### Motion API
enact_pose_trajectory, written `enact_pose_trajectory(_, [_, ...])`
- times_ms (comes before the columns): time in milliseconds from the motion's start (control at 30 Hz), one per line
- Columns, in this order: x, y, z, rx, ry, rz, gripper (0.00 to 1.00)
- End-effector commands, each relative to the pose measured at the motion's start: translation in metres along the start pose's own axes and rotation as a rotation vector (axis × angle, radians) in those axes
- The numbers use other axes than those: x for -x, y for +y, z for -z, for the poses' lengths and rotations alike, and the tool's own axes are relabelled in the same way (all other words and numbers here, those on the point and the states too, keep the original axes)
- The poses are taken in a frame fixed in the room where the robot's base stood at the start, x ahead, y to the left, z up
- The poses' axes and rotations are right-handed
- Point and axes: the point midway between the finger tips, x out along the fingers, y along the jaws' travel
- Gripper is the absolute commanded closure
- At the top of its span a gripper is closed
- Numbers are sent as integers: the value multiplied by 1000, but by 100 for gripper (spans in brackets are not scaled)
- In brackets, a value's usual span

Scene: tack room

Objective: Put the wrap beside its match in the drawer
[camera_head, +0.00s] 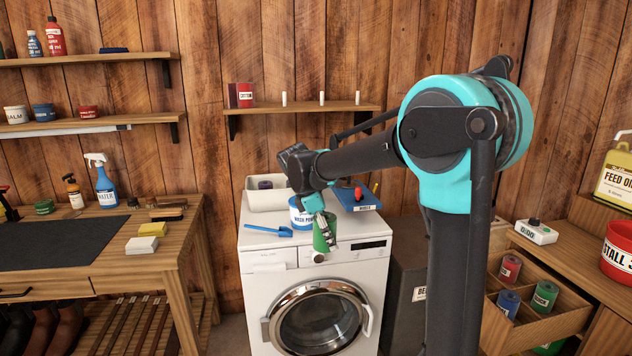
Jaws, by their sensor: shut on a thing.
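My gripper (327,241) is shut on a green rolled wrap (320,234), held upright in front of the washing machine's top. The fingers hide part of the wrap. An open wooden drawer (579,314) with dividers stands at the lower right, well apart from my gripper. In it are a red wrap (509,269) at the back left, a blue wrap (508,304) nearer the front and a green wrap (545,296) to the right of the blue one. The green wrap in the drawer looks like the held one. My arm hides part of the drawer's left surroundings.
A timer (536,231) and red bucket (617,255) stand on the right counter above the drawer.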

Motion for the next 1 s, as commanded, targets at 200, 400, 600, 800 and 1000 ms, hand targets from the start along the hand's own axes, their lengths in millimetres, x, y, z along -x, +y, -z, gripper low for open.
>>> enact_pose_trajectory(200, [-68,27,-6,-361,-1,151,82])
enact_pose_trajectory(400, [-141,43,-16,-727,1,304,82])
enact_pose_trajectory(600, [-221,47,-29,-1113,1,464,82])
enact_pose_trajectory(800, [-281,42,-38,-1404,0,584,82])
enact_pose_trajectory(1000, [-305,38,-41,-1521,0,631,82])
